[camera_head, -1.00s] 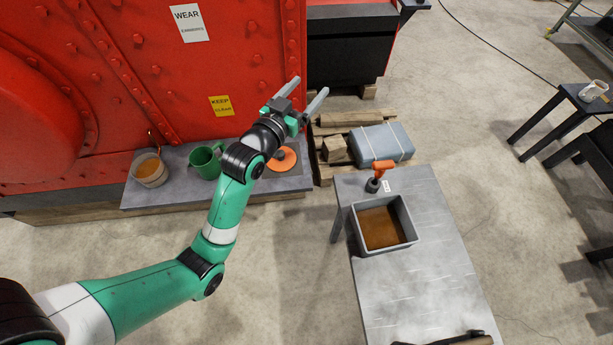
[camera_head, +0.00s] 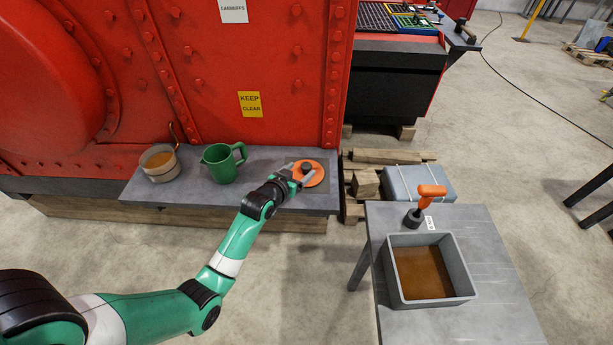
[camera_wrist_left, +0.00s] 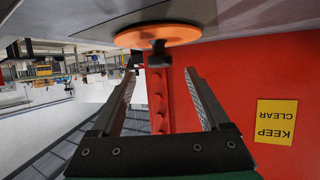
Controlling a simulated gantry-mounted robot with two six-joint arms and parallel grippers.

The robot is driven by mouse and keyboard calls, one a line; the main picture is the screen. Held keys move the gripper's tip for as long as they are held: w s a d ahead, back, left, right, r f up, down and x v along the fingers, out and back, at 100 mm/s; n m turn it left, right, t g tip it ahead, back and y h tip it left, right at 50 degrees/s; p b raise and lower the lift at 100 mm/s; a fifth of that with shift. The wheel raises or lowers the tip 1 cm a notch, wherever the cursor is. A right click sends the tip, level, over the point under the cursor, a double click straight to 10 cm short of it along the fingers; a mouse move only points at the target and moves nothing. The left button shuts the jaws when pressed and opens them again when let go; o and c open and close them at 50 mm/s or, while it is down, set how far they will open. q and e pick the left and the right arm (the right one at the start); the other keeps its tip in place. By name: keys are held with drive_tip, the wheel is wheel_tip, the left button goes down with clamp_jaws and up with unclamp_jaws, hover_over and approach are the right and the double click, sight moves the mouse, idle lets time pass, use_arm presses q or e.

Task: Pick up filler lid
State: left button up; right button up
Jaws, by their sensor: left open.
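The filler lid (camera_head: 314,178) is an orange disc with a dark knob in its middle, lying on the grey ledge at the foot of the red machine. My right gripper is out of view.
A green jug (camera_head: 222,163) and a pail of brown liquid (camera_head: 159,163) stand left of the lid. The red machine wall (camera_head: 215,80) rises behind. At right, a grey table (camera_head: 490,250) holds a bin of brown material (camera_head: 388,270) and an orange-handled tool (camera_head: 431,191).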

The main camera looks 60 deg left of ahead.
sight(306, 165)
use_arm(q)
drive_tip(key=shift+b+x, duration=1.5)
drive_tip(key=shift+x, duration=1.25)
drive_tip(key=shift+c, duration=0.3)
clamp_jaws()
